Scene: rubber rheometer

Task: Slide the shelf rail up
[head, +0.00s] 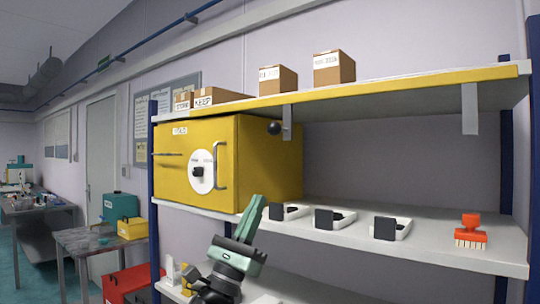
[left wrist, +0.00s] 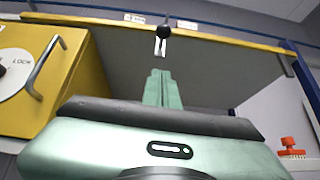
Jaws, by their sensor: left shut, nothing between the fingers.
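A yellow rail (head: 390,87) runs along the front edge of the upper shelf. It also shows in the left wrist view (left wrist: 225,40). A black ball knob (head: 274,128) is below its left part, beside a light grey bracket (head: 287,118) that hangs from the shelf. The knob (left wrist: 164,31) also shows in the left wrist view, straight ahead of the fingertips. My left gripper (head: 256,204) points up, below the knob and in front of the yellow cabinet's lower right part. Its green fingers (left wrist: 159,76) are shut and empty, apart from the knob. My right gripper is not in view.
The yellow cabinet (head: 260,160), with a dial and handle, stands on the middle shelf (head: 440,246). Several white trays with black blocks (head: 338,219) and a red brush (head: 471,232) are to its right. Boxes (head: 334,68) stand on the upper shelf. A second bracket (head: 470,109) hangs at right.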

